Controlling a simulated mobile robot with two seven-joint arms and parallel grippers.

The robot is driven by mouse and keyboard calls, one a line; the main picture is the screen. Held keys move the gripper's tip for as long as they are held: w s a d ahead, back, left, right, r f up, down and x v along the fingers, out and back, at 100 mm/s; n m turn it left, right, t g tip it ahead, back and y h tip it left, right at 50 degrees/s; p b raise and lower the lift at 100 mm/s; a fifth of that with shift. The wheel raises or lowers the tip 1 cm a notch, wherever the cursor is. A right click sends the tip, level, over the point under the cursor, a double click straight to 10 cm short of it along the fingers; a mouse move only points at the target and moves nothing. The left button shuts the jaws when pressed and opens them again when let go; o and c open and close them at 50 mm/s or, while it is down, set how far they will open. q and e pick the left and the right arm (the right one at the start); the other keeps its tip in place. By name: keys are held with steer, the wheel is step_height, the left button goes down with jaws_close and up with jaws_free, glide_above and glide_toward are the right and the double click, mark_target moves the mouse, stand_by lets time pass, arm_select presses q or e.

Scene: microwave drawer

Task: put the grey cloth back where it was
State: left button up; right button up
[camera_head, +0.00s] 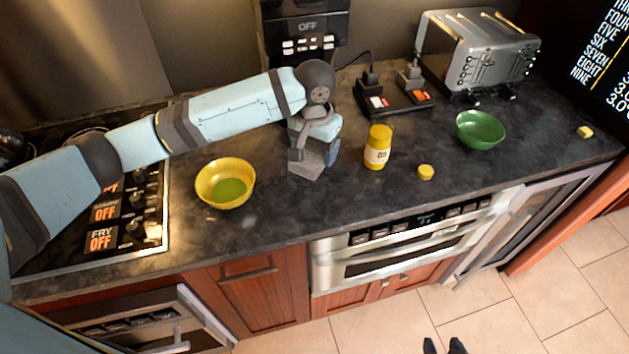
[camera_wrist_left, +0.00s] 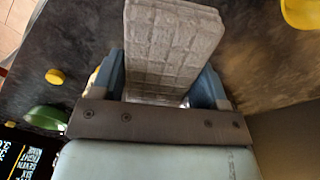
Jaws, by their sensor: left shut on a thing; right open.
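The grey cloth (camera_head: 306,165) is a folded, quilted block. My left gripper (camera_head: 312,146) is shut on it over the middle of the dark counter, between the yellow bowl and the yellow jar. In the left wrist view the cloth (camera_wrist_left: 172,45) stands out between the two blue fingers (camera_wrist_left: 160,85). I cannot tell whether its lower end touches the counter. My right gripper (camera_head: 444,346) shows only as two dark fingertips at the bottom edge, apart and empty, over the floor.
A yellow bowl (camera_head: 225,184) stands left of the cloth, a yellow jar (camera_head: 378,147) and yellow lid (camera_head: 426,172) right. Further right are a green bowl (camera_head: 481,130) and toaster (camera_head: 478,52). A coffee machine (camera_head: 305,28) and black stand (camera_head: 393,97) are behind. The front middle counter is clear.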

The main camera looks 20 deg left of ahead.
arm_select(q)
glide_above(314, 188)
step_height(314, 188, down, 6)
steer(key=shift+f, duration=0.2)
step_height(314, 188, down, 4)
steer(key=shift+f, duration=0.1)
steer(key=shift+d, duration=0.1)
steer(key=o, duration=1.3)
